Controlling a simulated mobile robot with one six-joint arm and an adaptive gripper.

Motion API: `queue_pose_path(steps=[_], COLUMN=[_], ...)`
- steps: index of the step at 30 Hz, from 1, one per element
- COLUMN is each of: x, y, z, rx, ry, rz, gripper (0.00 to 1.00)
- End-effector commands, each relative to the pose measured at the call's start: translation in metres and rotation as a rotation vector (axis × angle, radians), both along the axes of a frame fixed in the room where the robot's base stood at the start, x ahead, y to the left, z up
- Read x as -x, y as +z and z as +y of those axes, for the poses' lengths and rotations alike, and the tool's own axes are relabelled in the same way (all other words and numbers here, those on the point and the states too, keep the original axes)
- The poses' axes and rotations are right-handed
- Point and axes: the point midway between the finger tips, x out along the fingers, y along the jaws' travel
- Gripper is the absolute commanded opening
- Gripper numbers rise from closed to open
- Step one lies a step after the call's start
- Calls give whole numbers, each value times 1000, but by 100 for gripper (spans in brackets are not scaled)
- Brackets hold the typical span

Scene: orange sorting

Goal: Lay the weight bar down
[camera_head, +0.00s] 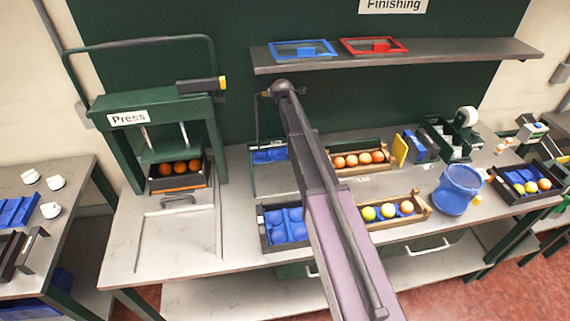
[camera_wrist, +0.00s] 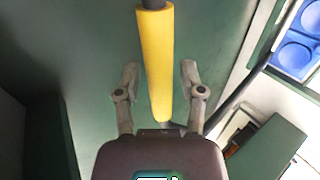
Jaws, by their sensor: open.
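My gripper (camera_wrist: 159,68) is open in the wrist view, with one finger on each side of a yellow grip (camera_wrist: 156,55). Gaps show between the grip and both fingers. The grip has dark ends and looks like the handle of the weight bar. In the head view a thin dark bar (camera_head: 256,118) stands upright left of my wrist, with a small yellowish end near its top. It rises by a green frame on the bench. My arm crosses the middle of the head view, and my gripper's fingers cannot be made out there.
A blue tray (camera_head: 269,155) lies inside the frame, and another blue-lined tray (camera_head: 265,237) lies in front. The green press (camera_head: 150,115), holding oranges, stands left. A shelf (camera_head: 455,53) with blue and red frames hangs above. Wooden fruit trays and a blue bucket (camera_head: 457,190) stand right.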

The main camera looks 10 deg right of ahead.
Motion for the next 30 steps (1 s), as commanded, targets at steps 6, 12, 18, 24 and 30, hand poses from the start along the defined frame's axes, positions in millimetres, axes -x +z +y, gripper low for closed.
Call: queue_pose_path(steps=[6,12,18,24,30], x=[6,21,37,52,66], y=[-1,-3,-6,-8,-10], z=[0,1,1,1,1], rx=[0,-1,0,0,0], ry=[0,1,1,1,1], rz=[0,0,1,1,1], gripper=[51,51,51,51,51])
